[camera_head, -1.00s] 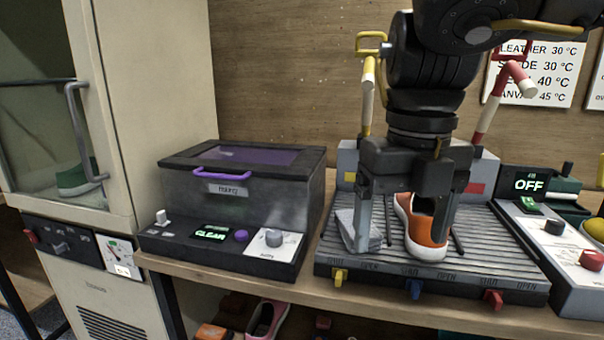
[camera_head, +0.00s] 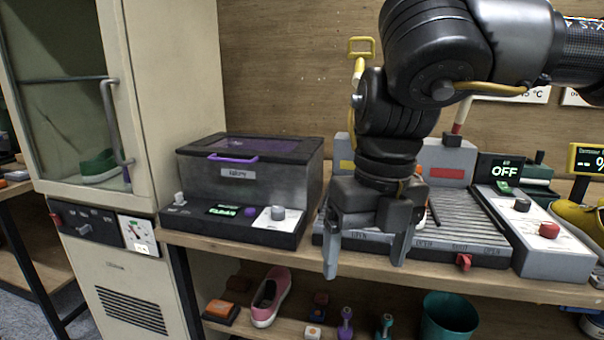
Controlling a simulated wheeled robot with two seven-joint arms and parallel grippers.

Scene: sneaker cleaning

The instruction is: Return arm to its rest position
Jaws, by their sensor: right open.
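My right gripper (camera_head: 363,265) hangs with its fingers pointing down, spread apart with nothing between them. It shows in front of the left part of the grey ribbed tray (camera_head: 470,222), with its fingertips over the table's front edge in the picture. My right arm (camera_head: 415,60) comes in from the upper right. The orange sneaker is almost wholly hidden behind the gripper and wrist; only a sliver of orange shows beside them. My left gripper is not in view.
A dark box with a purple handle (camera_head: 233,158) stands left of the gripper on the wooden table. A cream cabinet (camera_head: 172,110) holds a green shoe (camera_head: 100,166). A control panel reading OFF (camera_head: 504,171) is at right. A pink shoe (camera_head: 270,297) and teal bin (camera_head: 449,318) are below.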

